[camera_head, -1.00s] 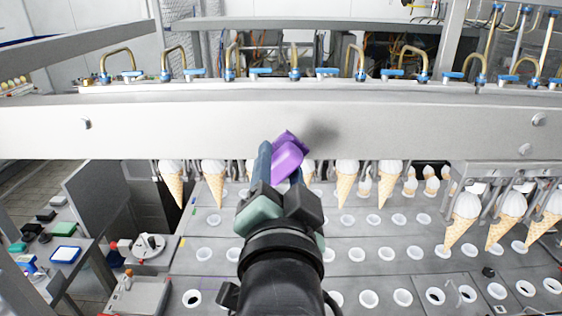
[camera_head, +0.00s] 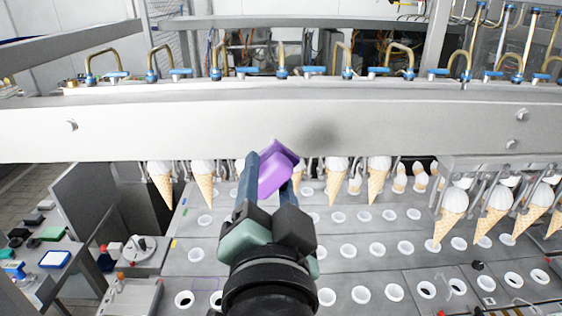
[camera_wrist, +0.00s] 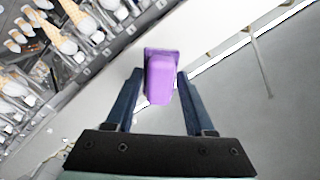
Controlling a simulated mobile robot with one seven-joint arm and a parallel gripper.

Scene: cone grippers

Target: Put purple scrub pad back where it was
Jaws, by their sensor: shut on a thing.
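The purple scrub pad (camera_head: 275,172) is between the two dark blue fingers of my gripper (camera_head: 267,178), in front of the long white beam. It also shows in the wrist view (camera_wrist: 159,77), where its wider end points away from my gripper (camera_wrist: 160,90). My gripper is shut on the pad and holds it up off any surface, tilted. In the head view the fingers cover part of the pad's sides.
The long white beam (camera_head: 400,128) crosses the whole view. Below it hang several ice cream cones (camera_head: 335,180) over a grey plate with round holes (camera_head: 330,228). A cluttered side table (camera_head: 50,235) stands at the left.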

